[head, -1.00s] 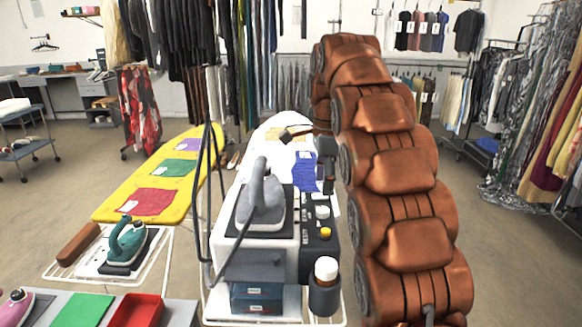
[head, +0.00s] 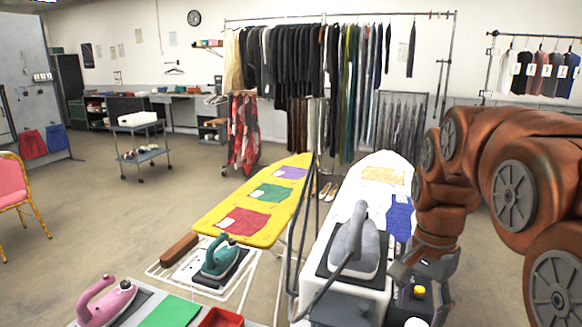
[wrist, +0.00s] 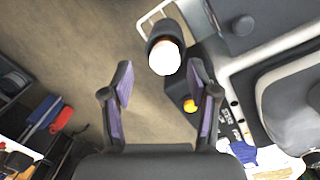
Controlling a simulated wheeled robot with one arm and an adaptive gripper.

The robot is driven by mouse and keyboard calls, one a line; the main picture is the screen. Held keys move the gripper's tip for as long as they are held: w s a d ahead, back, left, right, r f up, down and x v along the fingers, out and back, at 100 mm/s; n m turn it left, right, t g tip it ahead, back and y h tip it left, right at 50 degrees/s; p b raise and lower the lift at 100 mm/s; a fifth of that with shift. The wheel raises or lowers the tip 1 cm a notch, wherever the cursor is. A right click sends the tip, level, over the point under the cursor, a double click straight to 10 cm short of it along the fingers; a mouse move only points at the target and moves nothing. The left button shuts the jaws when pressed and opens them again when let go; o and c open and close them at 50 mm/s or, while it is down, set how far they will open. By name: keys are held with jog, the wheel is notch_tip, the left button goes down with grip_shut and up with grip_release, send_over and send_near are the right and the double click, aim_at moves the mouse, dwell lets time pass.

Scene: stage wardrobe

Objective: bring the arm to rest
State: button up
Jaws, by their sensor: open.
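My copper-coloured arm fills the right side of the head view, bent, with its end pointing down. My gripper (head: 425,278) hangs just right of the large grey steam iron (head: 354,245), above the right end of its station. In the wrist view my gripper (wrist: 162,82) has its two fingers spread apart with nothing between them. A white-capped bottle (wrist: 165,60) in a dark holder and a yellow knob (wrist: 190,105) show beyond the fingers. Whether the gripper touches the station cannot be told.
A white ironing board (head: 375,170) with a blue cloth and a yellow board (head: 240,220) with coloured cloths stand ahead. A teal iron (head: 221,257) and a pink iron (head: 104,304) are to the left. A clothes rack (head: 340,15) stands behind.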

jog(key=s+a+f+n, duration=0.1)
jog(key=s+f+n, duration=0.2)
jog(key=s, duration=0.4)
jog(key=s+a+f+n+p, duration=0.1)
jog(key=s+f+n, duration=0.2)
jog(key=s, duration=0.3)
jog(key=s+a+f+n+g, duration=0.1)
jog(key=s+a+f+n, duration=0.1)
jog(key=s, duration=0.5)
jog(key=shift+s+f+n, duration=0.35)
jog(key=shift+f+n, duration=0.4)
jog(key=shift+n, duration=0.45)
jog(key=shift+a, duration=0.1)
